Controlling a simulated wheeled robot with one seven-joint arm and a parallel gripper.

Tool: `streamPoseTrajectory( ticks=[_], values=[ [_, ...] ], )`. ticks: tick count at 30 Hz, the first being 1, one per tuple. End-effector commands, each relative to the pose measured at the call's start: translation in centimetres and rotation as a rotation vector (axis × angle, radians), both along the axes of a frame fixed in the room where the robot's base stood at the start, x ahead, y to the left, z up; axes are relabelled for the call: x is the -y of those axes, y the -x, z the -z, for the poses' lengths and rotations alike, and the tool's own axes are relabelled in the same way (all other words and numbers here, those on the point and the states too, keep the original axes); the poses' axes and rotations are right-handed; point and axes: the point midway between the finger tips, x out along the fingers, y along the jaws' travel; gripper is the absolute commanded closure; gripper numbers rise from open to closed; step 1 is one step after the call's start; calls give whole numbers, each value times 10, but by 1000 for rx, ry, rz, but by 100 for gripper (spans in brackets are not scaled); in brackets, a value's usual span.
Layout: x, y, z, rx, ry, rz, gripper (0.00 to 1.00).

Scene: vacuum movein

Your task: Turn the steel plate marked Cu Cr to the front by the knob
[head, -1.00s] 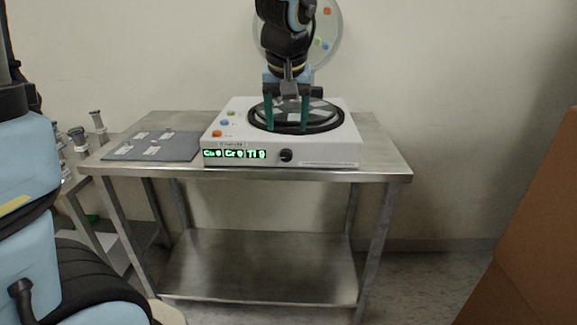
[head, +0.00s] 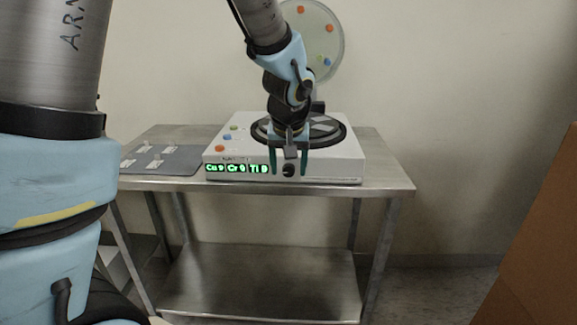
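The white machine (head: 330,168) stands on the steel table and has a black-rimmed round turntable (head: 343,133) on top. Grey and pale plates (head: 322,124) lie on the turntable, partly hidden by my arm; I cannot read any marking on them. A dark knob (head: 289,170) is on the machine's front face. My gripper (head: 289,174) points down at the front, its two green fingers apart, one on each side of the knob in this view. I cannot tell whether they touch it. The green display (head: 237,168) left of the knob reads Cu, Cr and Ti.
A grey mat (head: 190,160) with several small labelled pieces lies left of the machine. A round disc (head: 313,40) with coloured dots hangs on the wall. A brown panel (head: 535,240) stands at the right.

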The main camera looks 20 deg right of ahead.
Motion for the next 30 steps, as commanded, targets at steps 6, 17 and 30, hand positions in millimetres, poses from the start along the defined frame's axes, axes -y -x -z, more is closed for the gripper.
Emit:
streamPoseTrajectory(
  ticks=[6,17,30],
  values=[
    [0,0,0,0,0,0,57],
    [0,0,0,0,0,0,97],
    [2,1,1,12,-24,4,100]
  ],
)
